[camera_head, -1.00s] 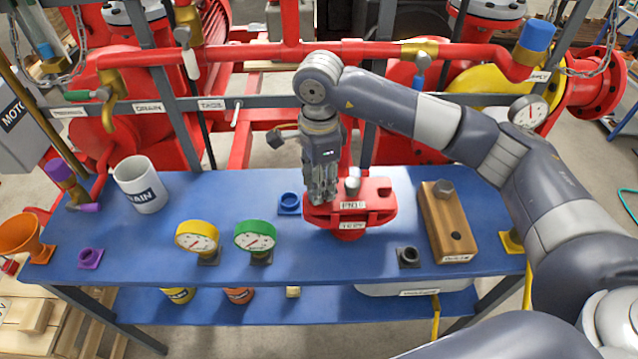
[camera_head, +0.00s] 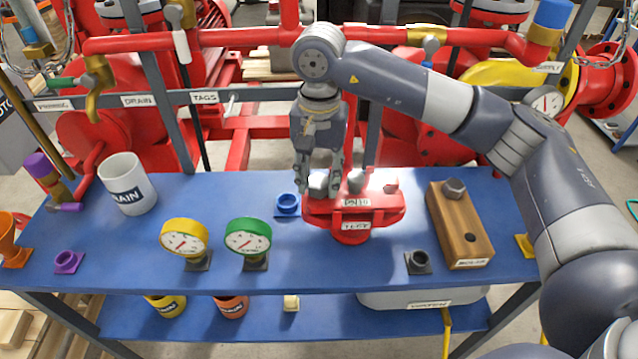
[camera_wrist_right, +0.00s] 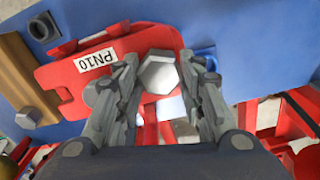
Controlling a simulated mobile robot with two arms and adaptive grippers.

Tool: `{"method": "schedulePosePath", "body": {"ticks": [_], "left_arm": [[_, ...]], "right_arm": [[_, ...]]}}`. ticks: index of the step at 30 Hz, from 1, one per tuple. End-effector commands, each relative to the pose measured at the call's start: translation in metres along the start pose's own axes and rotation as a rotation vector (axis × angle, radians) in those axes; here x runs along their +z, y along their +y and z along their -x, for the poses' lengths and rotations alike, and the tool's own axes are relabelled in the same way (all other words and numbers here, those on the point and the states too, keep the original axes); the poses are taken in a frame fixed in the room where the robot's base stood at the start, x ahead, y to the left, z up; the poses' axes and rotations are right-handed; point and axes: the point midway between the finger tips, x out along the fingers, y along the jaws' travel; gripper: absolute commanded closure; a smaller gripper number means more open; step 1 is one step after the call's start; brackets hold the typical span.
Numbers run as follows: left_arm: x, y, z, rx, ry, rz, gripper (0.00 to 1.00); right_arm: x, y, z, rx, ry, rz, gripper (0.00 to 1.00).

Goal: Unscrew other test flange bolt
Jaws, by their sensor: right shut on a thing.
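The red test flange (camera_head: 385,217), with labels PN10 and TEST, stands on the blue bench. My right gripper (camera_head: 319,184) points down at its left end. It is shut on a grey hex-head bolt (camera_wrist_right: 158,73), seen between the fingertips in the right wrist view (camera_wrist_right: 160,65). I cannot tell whether this bolt has risen from the flange. A second grey bolt (camera_head: 356,180) stands on the flange just right of the gripper. The wooden block (camera_head: 462,220) at right has a grey bolt in its far end and an open dark hole near its front. My left gripper is out of view.
A blue ring socket (camera_head: 288,202) sits left of the flange and a black one (camera_head: 418,261) in front right. Yellow (camera_head: 184,237) and green (camera_head: 248,238) gauges and a white mug (camera_head: 127,185) stand left. A red pipe (camera_head: 250,38) runs behind.

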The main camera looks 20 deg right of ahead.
Motion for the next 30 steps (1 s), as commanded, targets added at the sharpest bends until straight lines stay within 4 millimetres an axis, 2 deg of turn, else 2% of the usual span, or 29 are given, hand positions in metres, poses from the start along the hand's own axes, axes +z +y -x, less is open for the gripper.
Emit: {"method": "schedulePosePath", "body": {"ticks": [1,5,12,13,15,26,30], "left_arm": [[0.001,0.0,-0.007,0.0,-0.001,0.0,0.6],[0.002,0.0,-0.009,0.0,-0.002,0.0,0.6],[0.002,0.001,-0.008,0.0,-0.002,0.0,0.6],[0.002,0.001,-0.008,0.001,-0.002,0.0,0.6],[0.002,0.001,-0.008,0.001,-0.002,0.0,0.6],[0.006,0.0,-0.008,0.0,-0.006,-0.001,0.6],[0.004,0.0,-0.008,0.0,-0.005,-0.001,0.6]], "right_arm": [[-0.001,0.001,-0.003,0.002,0.002,0.049,0.89],[0.0,0.001,-0.002,0.004,-0.001,0.134,0.89],[0.0,0.001,-0.001,0.005,-0.002,0.147,0.89],[0.0,0.001,-0.001,0.005,-0.002,0.147,0.57],[0.0,0.001,-0.001,0.004,-0.002,0.146,0.41],[0.0,0.0,0.001,0.002,0.0,0.145,0.41],[-0.001,0.0,0.015,-0.001,0.003,0.144,0.41]]}}
